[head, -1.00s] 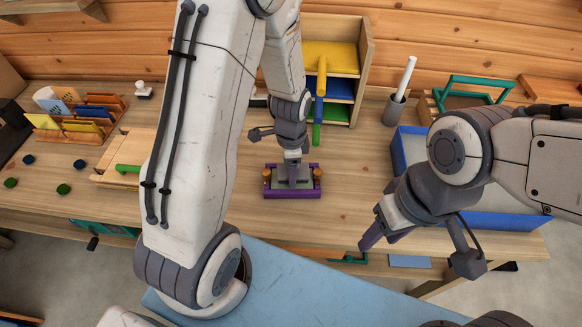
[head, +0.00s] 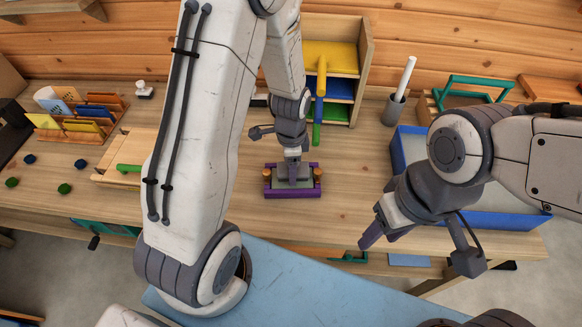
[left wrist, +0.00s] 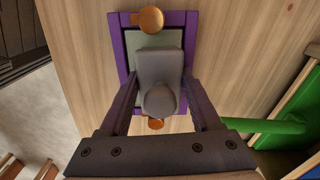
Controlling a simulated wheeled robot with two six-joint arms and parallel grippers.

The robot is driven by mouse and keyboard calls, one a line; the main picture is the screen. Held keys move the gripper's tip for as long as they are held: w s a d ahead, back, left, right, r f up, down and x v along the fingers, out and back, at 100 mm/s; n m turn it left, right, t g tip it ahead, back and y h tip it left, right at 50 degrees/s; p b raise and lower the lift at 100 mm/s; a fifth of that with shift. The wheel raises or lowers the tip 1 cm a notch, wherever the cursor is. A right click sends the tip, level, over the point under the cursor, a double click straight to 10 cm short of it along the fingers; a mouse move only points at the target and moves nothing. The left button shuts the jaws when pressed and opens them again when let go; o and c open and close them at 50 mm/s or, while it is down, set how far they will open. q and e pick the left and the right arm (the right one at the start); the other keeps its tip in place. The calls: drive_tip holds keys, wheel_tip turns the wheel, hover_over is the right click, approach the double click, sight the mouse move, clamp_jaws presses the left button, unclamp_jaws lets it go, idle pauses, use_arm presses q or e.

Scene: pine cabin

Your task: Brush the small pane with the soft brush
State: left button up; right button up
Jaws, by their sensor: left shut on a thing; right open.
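The small pane (left wrist: 140,42) is a pale grey-green plate in a purple frame (left wrist: 122,50), with an orange knob at either end. The frame also shows on the table in the head view (head: 293,194). My left gripper (left wrist: 160,95) is shut on the soft brush (left wrist: 160,72), a grey block with a rounded handle. It holds the brush over the middle of the pane; whether the underside touches is hidden. The brush also shows in the head view (head: 293,173). My right gripper (head: 415,250) is open and empty, above the table's front edge at the right.
A blue-rimmed tray (head: 500,220) lies at the right, partly behind my right arm. A shelf with coloured levels (head: 330,55) and a pen cup (head: 394,109) stand at the back. A card rack (head: 85,125) is at the left. Bare table lies around the frame.

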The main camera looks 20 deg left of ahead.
use_arm(q)
drive_tip(key=shift+s+d+f, duration=0.1)
drive_tip(key=shift+s+d, duration=0.2)
drive_tip(key=shift+s, duration=0.55)
drive_tip(key=shift+w, duration=0.1)
drive_tip(key=shift+w+a, duration=0.2)
drive_tip(key=shift+w, duration=0.3)
drive_tip(key=shift+w+a, duration=0.15)
drive_tip(key=shift+w, duration=0.3)
drive_tip(key=shift+s+d, duration=0.2)
drive_tip(key=shift+s, duration=0.4)
wheel_tip(320, 180, up, 6)
drive_tip(key=p, duration=0.6)
drive_tip(key=shift+w, duration=0.1)
